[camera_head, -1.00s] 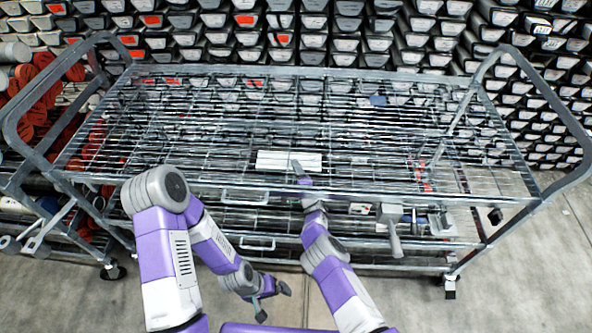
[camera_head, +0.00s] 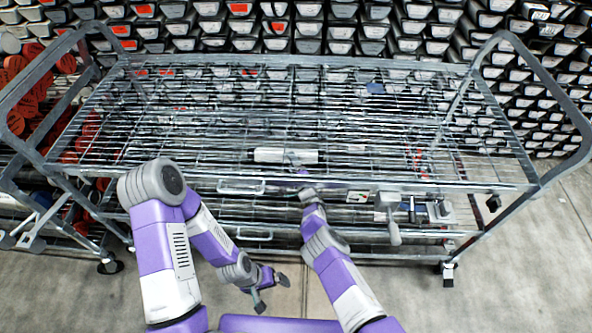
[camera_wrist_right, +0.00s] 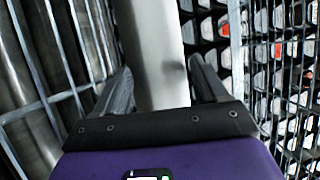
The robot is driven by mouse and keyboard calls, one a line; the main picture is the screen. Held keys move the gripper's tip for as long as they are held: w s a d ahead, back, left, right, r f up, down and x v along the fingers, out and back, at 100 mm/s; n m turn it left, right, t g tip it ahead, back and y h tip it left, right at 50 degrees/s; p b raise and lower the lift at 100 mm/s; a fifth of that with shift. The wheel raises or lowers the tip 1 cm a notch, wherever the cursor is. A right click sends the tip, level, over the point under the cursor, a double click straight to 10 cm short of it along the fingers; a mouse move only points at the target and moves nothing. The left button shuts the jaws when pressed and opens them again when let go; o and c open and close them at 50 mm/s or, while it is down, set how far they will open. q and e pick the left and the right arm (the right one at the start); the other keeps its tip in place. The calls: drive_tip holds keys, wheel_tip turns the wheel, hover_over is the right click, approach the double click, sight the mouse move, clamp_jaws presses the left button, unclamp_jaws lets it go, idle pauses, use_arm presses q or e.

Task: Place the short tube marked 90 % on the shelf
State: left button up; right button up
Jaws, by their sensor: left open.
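A short white tube (camera_head: 286,155) lies left to right near the middle of the trolley's front side, seen among the wires in the head view. I cannot read any marking on it. My right gripper (camera_head: 300,172) reaches it from the front, its tips partly behind wires.
Stacked core boxes (camera_head: 420,30) fill the back, and orange-ended tubes (camera_head: 25,95) stand left.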

drive_tip(key=shift+s+d+p, duration=0.15)
drive_tip(key=shift+s+p, duration=0.1)
drive_tip(key=shift+p, duration=0.05)
drive_tip(key=p+v, duration=0.2)
drive_tip(key=v, duration=0.1)
drive_tip(key=shift+r+p, duration=0.2)
drive_tip(key=shift+p, duration=0.2)
drive_tip(key=p+v, duration=0.2)
drive_tip(key=v, duration=0.4)
drive_tip(key=shift+s+d+f, duration=0.15)
drive_tip(key=shift+s, duration=0.15)
drive_tip(key=shift+p+v, duration=0.35)
drive_tip(key=shift+v, duration=0.5)
